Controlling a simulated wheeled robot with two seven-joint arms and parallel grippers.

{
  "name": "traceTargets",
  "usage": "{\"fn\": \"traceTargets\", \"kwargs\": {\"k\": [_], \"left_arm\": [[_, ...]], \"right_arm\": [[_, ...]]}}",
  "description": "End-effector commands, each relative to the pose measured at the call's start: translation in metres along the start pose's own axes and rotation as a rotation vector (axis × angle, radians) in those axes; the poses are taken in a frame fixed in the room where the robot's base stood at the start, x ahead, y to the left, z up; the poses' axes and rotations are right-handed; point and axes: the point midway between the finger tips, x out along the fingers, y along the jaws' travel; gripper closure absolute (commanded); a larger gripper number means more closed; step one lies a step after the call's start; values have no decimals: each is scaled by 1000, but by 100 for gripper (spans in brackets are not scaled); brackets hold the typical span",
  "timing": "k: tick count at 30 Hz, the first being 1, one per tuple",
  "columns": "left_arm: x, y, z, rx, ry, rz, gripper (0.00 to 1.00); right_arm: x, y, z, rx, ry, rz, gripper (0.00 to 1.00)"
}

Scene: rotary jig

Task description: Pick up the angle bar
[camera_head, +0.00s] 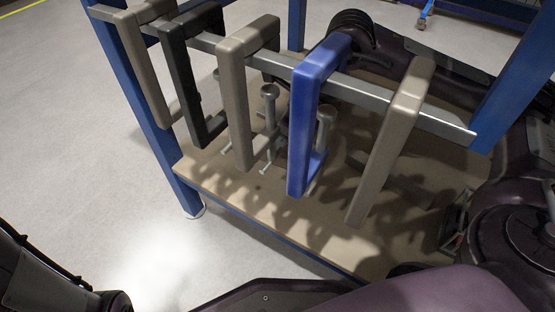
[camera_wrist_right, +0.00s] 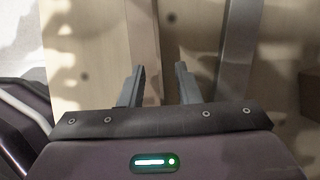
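I cannot single out the angle bar with certainty. In the head view a dull grey flat strip (camera_head: 398,184), which may be a part or only shadow, shows on the wooden shelf (camera_head: 225,180) at right. In the right wrist view a tan strip (camera_wrist_right: 143,35) and a grey bar (camera_wrist_right: 240,50) run up the picture over the pale board. My right gripper (camera_wrist_right: 158,82) is open, its dark fingers apart with nothing visibly held. The tan strip lies beyond the fingers; the grey bar is to their right. My left gripper is out of view; only part of its arm shows at lower left.
A silver rail (camera_head: 350,88) crosses the blue-framed rack, with grey, black and blue (camera_head: 303,120) C-shaped clamps hanging from it. Blue posts (camera_head: 515,75) stand at its sides. The clamps crowd the space above the shelf. The floor (camera_head: 75,130) at left is clear.

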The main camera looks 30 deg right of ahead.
Motion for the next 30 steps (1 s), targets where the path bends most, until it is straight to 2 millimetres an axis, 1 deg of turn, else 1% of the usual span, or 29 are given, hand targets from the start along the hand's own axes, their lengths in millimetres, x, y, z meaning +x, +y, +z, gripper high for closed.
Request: {"fn": "traceTargets", "kwargs": {"k": [1,2,9,10,15,17,30], "left_arm": [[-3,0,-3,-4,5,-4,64],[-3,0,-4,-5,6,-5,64],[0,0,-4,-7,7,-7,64],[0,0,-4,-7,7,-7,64],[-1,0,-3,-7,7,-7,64],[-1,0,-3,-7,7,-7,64],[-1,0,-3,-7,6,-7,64]], "right_arm": [[6,0,0,0,-1,-1,70],[6,0,0,0,-1,-1,70],[6,0,1,1,-1,-1,70],[6,0,1,1,-1,-1,71],[6,0,1,1,-1,-1,94],[6,0,1,1,-1,-1,100],[6,0,0,1,-1,-1,100]]}}
